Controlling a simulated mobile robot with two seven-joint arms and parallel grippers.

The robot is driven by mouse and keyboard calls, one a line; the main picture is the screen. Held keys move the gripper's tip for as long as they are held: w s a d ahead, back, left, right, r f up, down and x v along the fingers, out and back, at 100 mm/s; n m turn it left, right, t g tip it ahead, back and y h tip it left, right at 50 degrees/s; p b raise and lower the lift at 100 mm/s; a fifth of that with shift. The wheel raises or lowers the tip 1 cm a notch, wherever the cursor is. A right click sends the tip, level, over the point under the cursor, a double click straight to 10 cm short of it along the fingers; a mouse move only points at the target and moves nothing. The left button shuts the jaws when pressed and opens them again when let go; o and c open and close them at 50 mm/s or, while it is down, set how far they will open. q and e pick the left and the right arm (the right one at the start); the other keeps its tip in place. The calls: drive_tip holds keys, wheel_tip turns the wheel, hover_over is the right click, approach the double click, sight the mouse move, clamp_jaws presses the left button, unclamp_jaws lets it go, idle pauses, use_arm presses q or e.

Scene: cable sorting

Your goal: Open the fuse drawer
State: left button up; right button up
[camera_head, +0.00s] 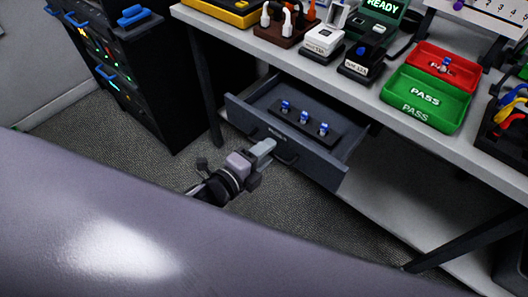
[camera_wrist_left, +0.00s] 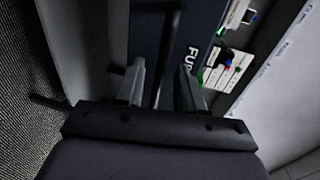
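The fuse drawer (camera_head: 240,112) is a dark grey drawer under the workbench, and it stands pulled out. Several small blue-and-white fuses stand in a dark holder inside it. Its dark bar handle (camera_head: 287,157) is on the front panel, below a small white label. My left gripper (camera_head: 266,147) is in front of the panel, close to the handle. In the left wrist view its fingers (camera_wrist_left: 160,88) are apart, with the dark handle bar (camera_wrist_left: 168,50) showing between them and part of the label beyond. I cannot tell whether they touch it. My right gripper is not in view.
The workbench (camera_head: 395,112) holds a red tray (camera_head: 426,62), a green tray (camera_head: 400,92), several devices and coloured cables. A black cabinet (camera_head: 150,90) with blue handles stands at the left. A bench leg (camera_head: 206,85) is left of the drawer. The carpet before the drawer is clear.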

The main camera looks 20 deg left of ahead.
use_arm(q)
drive_tip(key=v, duration=0.7)
idle(0.3)
drive_tip(key=shift+s, duration=0.15)
idle(0.4)
drive_tip(key=s+a+f+n+g+y+p, duration=0.3)
drive_tip(key=s+f+n, duration=0.4)
drive_tip(key=n, duration=1.2)
drive_tip(key=shift+s+a+n+g+p, duration=0.15)
drive_tip(key=shift+s+n+g+p, duration=0.25)
drive_tip(key=shift+s+g+p, duration=0.2)
drive_tip(key=shift+w, duration=0.1)
idle(3.9)
